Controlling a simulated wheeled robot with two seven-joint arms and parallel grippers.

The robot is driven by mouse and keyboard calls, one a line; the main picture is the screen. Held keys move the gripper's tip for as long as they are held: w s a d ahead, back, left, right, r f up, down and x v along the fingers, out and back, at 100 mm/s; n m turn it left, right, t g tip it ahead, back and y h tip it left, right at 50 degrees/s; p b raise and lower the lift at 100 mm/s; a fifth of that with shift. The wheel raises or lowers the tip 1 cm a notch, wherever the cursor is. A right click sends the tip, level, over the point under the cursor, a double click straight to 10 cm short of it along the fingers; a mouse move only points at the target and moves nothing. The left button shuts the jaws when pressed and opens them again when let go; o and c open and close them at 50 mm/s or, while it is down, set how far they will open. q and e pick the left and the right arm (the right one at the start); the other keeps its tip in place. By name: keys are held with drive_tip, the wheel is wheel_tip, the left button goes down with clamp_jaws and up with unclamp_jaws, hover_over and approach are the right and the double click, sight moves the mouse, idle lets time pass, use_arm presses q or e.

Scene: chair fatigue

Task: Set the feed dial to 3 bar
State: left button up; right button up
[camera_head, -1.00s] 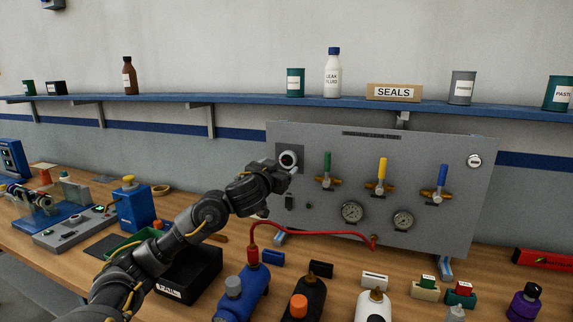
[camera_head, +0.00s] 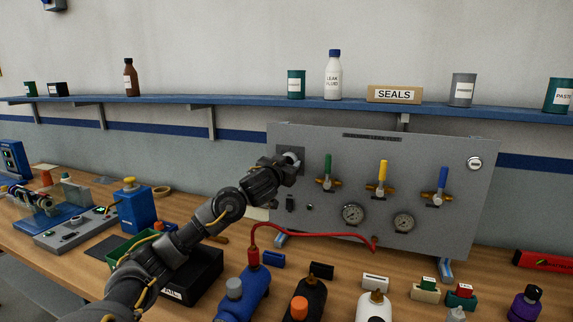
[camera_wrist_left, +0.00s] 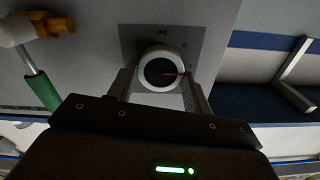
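The feed dial (camera_wrist_left: 160,70) is a round knob with a white rim, a black face and a red pointer, on a dark grey plate at the panel's upper left. In the left wrist view the pointer points right; the scale marks are too small to read. In the head view the dial (camera_head: 293,157) is partly hidden behind my left gripper (camera_head: 290,168). In the left wrist view the gripper's two fingers (camera_wrist_left: 159,80) stand apart, one on each side of the dial's lower part; I cannot tell whether they touch it. My right gripper is not in view.
The grey panel (camera_head: 440,147) carries green, yellow and blue-handled valves, two gauges (camera_head: 353,214) and a red hose (camera_head: 310,234). Several bottles and a black bin (camera_head: 200,275) stand on the bench in front. A blue shelf (camera_head: 240,101) runs above.

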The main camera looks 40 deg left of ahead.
use_arm(q)
drive_tip(key=shift+c, duration=1.2)
drive_tip(key=shift+m, duration=0.3)
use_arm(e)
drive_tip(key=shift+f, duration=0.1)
use_arm(q)
drive_tip(key=m+b, duration=0.1)
drive_tip(key=m, duration=0.4)
drive_tip(key=shift+d+f, duration=0.1)
drive_tip(key=shift+f+m+b, duration=0.1)
drive_tip(key=shift+m+b, duration=2.1)
drive_tip(key=shift+m, duration=3.9)
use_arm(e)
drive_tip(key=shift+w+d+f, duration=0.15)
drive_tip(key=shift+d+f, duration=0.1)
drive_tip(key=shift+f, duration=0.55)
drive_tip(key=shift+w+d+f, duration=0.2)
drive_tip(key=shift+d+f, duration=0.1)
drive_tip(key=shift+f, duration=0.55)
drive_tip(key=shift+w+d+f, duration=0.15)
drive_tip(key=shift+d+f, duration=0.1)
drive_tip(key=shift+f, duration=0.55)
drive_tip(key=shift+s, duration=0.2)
